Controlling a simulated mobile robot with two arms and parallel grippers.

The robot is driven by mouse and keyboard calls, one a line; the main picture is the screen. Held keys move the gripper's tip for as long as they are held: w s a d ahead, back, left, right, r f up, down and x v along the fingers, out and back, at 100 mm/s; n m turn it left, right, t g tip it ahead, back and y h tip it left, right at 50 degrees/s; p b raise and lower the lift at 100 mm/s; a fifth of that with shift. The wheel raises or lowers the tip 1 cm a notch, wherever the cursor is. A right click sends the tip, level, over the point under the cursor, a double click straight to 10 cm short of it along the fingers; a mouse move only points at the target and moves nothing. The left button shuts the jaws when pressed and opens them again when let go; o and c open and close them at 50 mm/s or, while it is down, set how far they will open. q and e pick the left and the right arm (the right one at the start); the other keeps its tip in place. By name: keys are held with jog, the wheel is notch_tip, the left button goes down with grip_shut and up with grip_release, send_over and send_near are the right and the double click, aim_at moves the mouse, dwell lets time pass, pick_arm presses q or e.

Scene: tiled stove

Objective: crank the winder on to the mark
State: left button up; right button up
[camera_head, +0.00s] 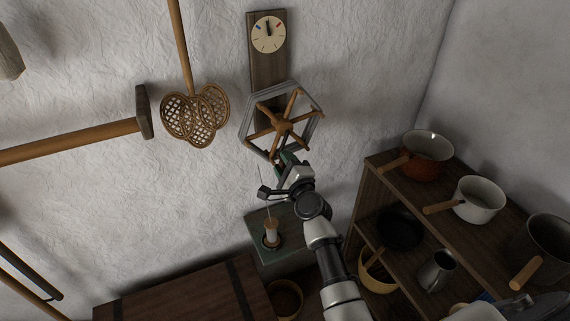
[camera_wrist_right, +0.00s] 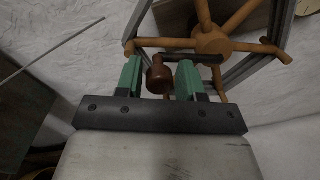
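The winder (camera_head: 284,127) is on the wall, a six-sided grey frame with wooden spokes; its hub also shows in the right wrist view (camera_wrist_right: 212,40). A pale dial (camera_head: 268,35) above it has a dark pointer that points about straight up, with a blue mark to its left and a red mark to its right. My right gripper (camera_head: 281,160) is at the winder's lower edge. In the right wrist view its green fingers stand on both sides of a red-brown crank knob (camera_wrist_right: 158,76), with narrow gaps showing. My left gripper is not in view.
Below the winder a spool (camera_head: 271,232) stands on a green-topped block (camera_head: 290,237), with a thin rod or thread above it. A dark shelf (camera_head: 378,170) with pots is close on the right. A mallet (camera_head: 144,112) and a carpet beater (camera_head: 195,117) are to the left.

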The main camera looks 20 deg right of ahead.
jog(key=shift+o, duration=1)
jog(key=s+b, duration=0.1)
jog(key=s, duration=0.9)
jog(key=shift+s+d+f, duration=0.15)
jog(key=shift+s+f, duration=0.15)
jog(key=shift+s, duration=0.1)
